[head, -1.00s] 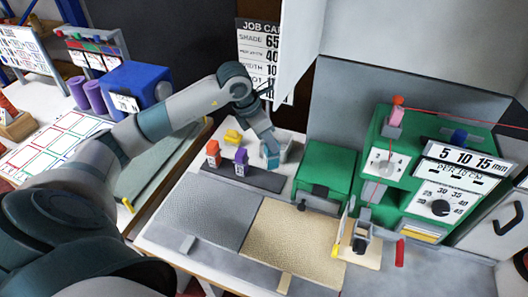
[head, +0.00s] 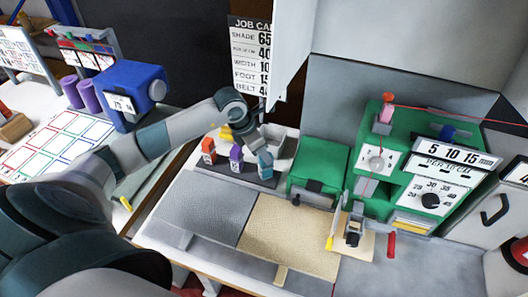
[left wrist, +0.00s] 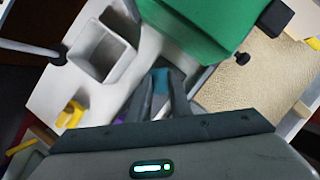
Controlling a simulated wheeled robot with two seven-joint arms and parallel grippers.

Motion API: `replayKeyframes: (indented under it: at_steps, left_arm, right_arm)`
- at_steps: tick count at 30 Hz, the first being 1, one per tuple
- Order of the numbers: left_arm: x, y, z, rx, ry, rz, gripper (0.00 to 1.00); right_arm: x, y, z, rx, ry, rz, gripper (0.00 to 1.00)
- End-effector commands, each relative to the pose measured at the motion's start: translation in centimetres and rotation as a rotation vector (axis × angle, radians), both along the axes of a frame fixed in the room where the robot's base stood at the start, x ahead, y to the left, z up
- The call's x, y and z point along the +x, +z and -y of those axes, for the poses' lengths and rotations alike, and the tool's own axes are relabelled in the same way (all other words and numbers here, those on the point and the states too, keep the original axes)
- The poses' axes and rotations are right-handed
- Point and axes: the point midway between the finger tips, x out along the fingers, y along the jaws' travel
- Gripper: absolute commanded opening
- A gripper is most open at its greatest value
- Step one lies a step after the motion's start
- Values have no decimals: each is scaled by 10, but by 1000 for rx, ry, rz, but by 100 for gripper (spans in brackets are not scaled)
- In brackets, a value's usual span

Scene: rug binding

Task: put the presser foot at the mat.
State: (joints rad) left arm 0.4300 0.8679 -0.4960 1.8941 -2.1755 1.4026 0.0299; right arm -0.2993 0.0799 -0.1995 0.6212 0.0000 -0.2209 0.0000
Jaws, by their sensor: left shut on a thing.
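My left gripper (head: 258,147) is shut on a teal block (head: 265,162), likely a presser foot, at the right end of a dark rack. I cannot tell whether the block touches the rack. In the left wrist view the teal block (left wrist: 161,78) shows between my fingertips (left wrist: 161,95). An orange block (head: 208,150) and a purple block (head: 235,155) stand on the same rack (head: 240,175). A grey mat (head: 205,210) and a tan mat (head: 290,235) lie side by side in front of the rack. My right gripper is out of view.
A green box (head: 318,168) stands close to the right of my gripper, with a green machine (head: 400,170) beyond. A grey open bin (left wrist: 100,52) and a yellow piece (left wrist: 68,115) are near the rack. Both mats look clear apart from small tabs at their front edges.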

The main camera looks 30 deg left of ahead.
Motion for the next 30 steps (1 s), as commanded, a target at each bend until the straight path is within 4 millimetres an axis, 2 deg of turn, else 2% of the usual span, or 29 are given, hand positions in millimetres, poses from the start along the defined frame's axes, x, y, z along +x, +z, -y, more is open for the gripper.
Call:
replayKeyframes:
  at_steps: [12, 13, 15, 30]
  left_arm:
    - [0, -5, 0, 1, -1, 2, 0]
    - [0, -4, 0, 0, 0, 1, 23]
    - [0, -4, 0, 0, 0, 1, 37]
    - [-1, 2, -1, 1, 0, 3, 37]
  right_arm:
    - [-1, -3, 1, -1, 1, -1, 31]
    - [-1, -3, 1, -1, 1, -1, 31]
    - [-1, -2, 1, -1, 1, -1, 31]
    - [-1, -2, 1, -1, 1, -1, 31]
